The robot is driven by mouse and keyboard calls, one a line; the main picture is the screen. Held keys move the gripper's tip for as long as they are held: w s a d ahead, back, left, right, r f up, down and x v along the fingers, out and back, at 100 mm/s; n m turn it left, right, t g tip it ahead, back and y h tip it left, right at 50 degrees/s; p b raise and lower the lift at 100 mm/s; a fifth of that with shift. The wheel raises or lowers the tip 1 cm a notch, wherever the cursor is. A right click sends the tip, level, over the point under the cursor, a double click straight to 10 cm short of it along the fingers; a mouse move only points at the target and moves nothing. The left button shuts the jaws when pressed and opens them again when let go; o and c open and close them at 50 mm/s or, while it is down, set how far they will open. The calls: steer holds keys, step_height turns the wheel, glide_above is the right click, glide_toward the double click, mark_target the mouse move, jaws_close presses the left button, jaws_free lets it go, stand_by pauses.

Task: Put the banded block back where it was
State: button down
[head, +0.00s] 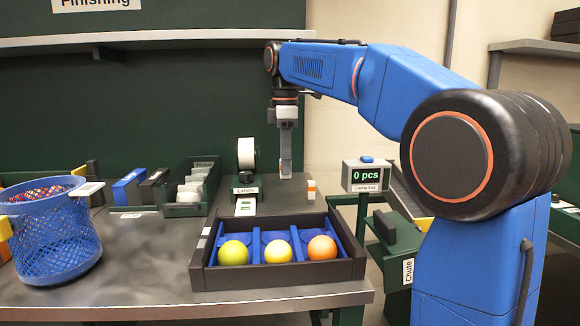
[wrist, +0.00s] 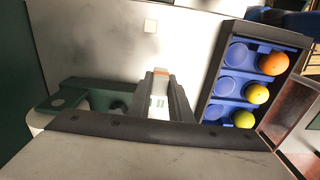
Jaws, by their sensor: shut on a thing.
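My gripper (head: 285,172) points straight down above the back of the grey table, between the label dispenser (head: 246,168) and a small white block with an orange band (head: 311,189).
A dark tray (head: 284,281) with blue compartments holds a yellow-green, a yellow and an orange ball, in front of my gripper. A blue mesh basket (head: 55,245) stands at left. A counter reading "0 pcs" (head: 365,175) stands at right. Bare table lies left of the tray.

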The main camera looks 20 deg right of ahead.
mark_target(286, 178)
steer(key=shift+s+d+f, duration=0.1)
steer(key=shift+s+f, duration=0.05)
steer(key=shift+f, duration=3.4)
steer(key=shift+f, duration=0.6)
steer(key=c, duration=1.2)
jaws_free()
steer(key=shift+o, duration=0.2)
steer(key=shift+r, duration=0.1)
steer(key=shift+r, duration=3.9)
